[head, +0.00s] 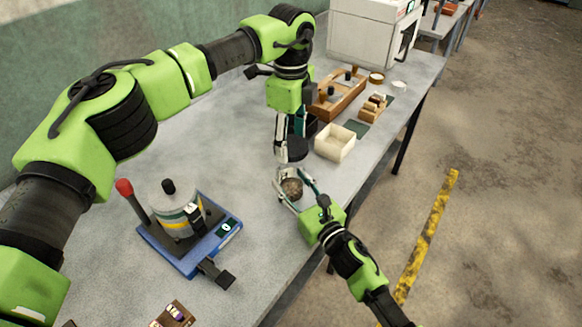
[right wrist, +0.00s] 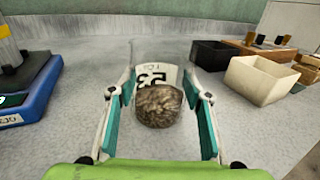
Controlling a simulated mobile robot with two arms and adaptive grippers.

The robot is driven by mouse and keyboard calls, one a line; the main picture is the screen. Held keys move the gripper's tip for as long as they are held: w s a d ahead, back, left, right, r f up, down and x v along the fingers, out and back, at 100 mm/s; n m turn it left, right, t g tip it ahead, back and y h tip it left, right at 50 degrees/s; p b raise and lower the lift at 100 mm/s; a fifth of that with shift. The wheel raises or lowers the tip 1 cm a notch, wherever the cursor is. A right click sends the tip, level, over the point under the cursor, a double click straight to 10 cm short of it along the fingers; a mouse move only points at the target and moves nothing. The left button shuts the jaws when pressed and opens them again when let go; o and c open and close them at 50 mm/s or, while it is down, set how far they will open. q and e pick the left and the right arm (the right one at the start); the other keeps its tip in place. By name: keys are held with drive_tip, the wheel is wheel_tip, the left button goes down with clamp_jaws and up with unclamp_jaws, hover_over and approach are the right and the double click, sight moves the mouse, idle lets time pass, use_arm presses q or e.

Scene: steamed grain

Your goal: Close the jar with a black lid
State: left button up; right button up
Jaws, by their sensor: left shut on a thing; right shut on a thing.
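The jar (right wrist: 157,100) is clear glass with brown grain in it and a white label with a number. My right gripper (head: 292,188) is shut around the jar near the table's front edge; its fingers (right wrist: 160,108) flank the jar in the right wrist view. The black lid (head: 294,151) is a dark round piece held low in the fingers of my left gripper (head: 290,136), which points down. In the head view the lid shows just above and beyond the jar; I cannot tell the exact gap. The left gripper and lid do not show in the right wrist view.
A cream open box (head: 335,142) and a black box (right wrist: 211,55) stand behind the jar. A wooden rack (head: 340,98) and a white machine (head: 368,35) are farther back. A blue-based device (head: 190,235) stands at left. Grey tabletop lies clear between it and the jar.

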sight(291, 182)
use_arm(q)
drive_tip(key=shift+f, duration=2.05)
drive_tip(key=shift+f, duration=0.1)
drive_tip(key=shift+f, duration=0.8)
drive_tip(key=shift+f, duration=0.55)
